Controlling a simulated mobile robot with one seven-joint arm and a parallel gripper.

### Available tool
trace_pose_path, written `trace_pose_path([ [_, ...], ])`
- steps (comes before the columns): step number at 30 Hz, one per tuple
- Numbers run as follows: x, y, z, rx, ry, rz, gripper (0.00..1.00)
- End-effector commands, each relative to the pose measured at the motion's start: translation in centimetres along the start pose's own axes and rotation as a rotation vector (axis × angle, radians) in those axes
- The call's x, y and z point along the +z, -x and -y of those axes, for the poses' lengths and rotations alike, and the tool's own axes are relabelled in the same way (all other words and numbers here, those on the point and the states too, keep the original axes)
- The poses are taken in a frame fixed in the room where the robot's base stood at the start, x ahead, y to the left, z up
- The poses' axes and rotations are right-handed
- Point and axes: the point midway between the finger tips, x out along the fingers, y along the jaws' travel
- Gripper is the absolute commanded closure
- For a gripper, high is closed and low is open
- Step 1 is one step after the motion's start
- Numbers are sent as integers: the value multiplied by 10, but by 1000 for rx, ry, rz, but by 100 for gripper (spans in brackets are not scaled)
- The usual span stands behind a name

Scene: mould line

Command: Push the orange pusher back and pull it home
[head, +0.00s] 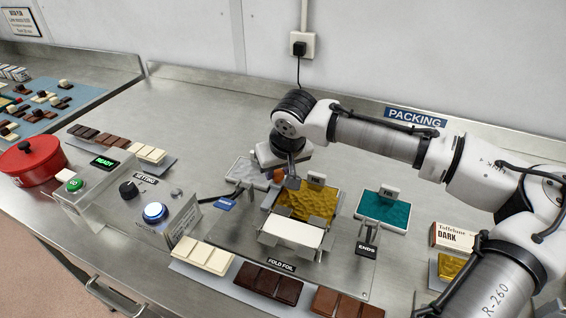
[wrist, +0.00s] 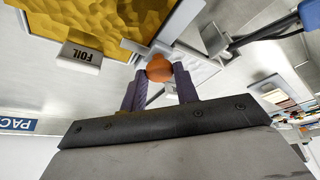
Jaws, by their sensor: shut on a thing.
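The orange pusher knob (wrist: 160,68) sits between the two fingers of my gripper (wrist: 158,84) in the wrist view, and the fingers are shut on it. In the head view the orange knob (head: 278,175) shows just below my gripper (head: 284,171), at the back left corner of the foil station. A gold foil sheet (head: 308,203) lies in the station, with a white block (head: 292,233) at its front. The foil label (wrist: 83,56) stands close to the knob in the wrist view. The pusher's slide is mostly hidden by the fingers.
A teal pad (head: 384,212) lies to the right and a grey embossed pad (head: 246,170) to the left. A lever with a blue handle (head: 226,204) is near the left side. Chocolate bars (head: 268,281) line the front. A control box with a lit blue button (head: 155,212) stands left.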

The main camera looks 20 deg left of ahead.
Motion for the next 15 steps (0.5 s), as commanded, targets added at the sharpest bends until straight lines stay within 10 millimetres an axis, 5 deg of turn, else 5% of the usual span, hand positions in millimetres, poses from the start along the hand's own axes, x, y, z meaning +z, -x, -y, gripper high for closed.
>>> trace_pose_path([
  [6, 32, 12, 35, -4, 3, 2, 100],
  [15, 42, 16, 44, -1, 1, 2, 100],
])
